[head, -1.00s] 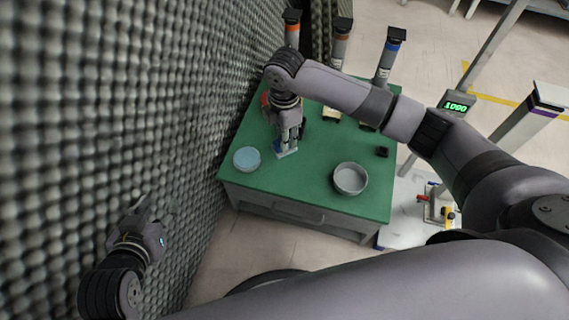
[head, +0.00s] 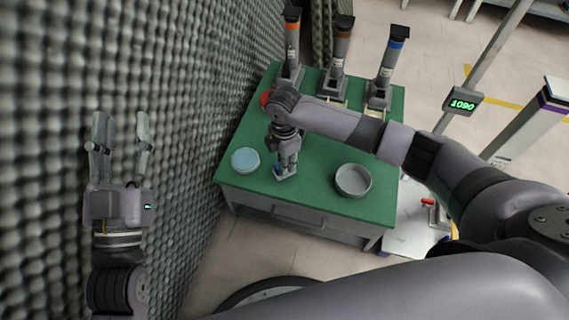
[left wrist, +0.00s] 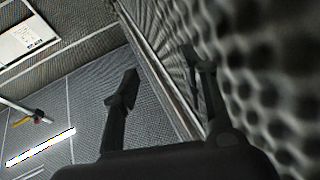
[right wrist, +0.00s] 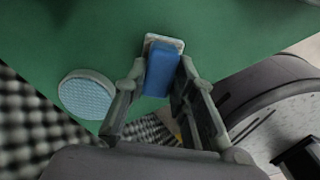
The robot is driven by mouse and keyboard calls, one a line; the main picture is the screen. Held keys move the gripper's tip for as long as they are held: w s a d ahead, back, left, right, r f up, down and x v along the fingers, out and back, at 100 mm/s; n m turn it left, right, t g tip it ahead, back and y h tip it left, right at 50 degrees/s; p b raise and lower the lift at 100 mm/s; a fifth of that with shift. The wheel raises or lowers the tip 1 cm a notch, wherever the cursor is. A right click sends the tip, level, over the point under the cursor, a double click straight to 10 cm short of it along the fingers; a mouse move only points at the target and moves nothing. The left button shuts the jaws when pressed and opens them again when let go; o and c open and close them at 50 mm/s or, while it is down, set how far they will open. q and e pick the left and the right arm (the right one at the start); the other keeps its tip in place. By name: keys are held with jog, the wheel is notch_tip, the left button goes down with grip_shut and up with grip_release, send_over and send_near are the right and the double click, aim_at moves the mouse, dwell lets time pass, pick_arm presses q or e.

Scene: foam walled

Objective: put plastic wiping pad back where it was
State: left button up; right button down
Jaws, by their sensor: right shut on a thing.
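The wiping pad shows in the right wrist view as a blue block (right wrist: 164,72) with a pale plate at its far end. In the head view it is a small blue and white piece (head: 280,172) near the front edge of the green table. My right gripper (head: 287,168) points down and is shut on it, one finger on each side in the right wrist view (right wrist: 161,85). I cannot tell whether the pad touches the table. My left gripper (head: 122,135) is open and empty beside the foam wall, away from the table; its spread fingers show in the left wrist view (left wrist: 160,80).
A round light-blue dish (head: 245,160) stands left of the pad, and a grey bowl (head: 353,180) stands right. Several tall dispensers (head: 337,60) line the back of the green table (head: 320,155). The foam wall (head: 190,80) rises close on the left.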

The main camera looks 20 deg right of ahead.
jog(key=shift+f, duration=0.55)
jog(key=c, duration=1.3)
grip_release()
jog(key=shift+c, duration=0.2)
pick_arm(q)
jog(key=shift+s+r+t, duration=0.25)
jog(key=shift+r+t, duration=0.05)
jog(key=shift+r, duration=0.15)
jog(key=shift+s+r+t, duration=0.2)
jog(key=shift+r+t, duration=0.1)
jog(key=shift+r, duration=0.15)
